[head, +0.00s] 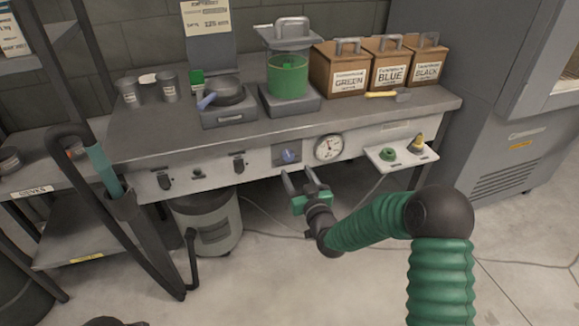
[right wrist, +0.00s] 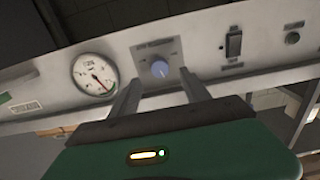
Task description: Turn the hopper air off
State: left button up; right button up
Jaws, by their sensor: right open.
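The front panel (head: 265,160) of the bench carries a blue knob (head: 289,156), a round gauge (head: 328,148) and dark switches. In the right wrist view the blue knob (right wrist: 160,68) sits on a grey plate, between the gauge (right wrist: 95,76) and a dark switch (right wrist: 234,43). Labels are too small to read, so I cannot tell which control is the hopper air. My right gripper (head: 299,180) is open and empty, just in front of and below the knob. In the wrist view its fingers (right wrist: 160,80) point at the plate, apart from the knob. My left gripper is out of view.
A small shelf (head: 401,158) with a green ring juts out right of the gauge. The bench top (head: 180,116) holds a green hopper (head: 288,76), cups and labelled boxes (head: 340,75). A hose (head: 70,135) hangs at left. A bin (head: 207,222) stands below. Floor in front is mostly clear.

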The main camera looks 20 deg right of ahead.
aim_at(289, 159)
jog(key=w+b, duration=0.1)
jog(key=w, duration=0.4)
jog(key=shift+w+f, duration=0.15)
jog(key=shift+w, duration=0.7)
jog(key=shift+r, duration=0.2)
jog(key=shift+c, duration=0.4)
grip_shut()
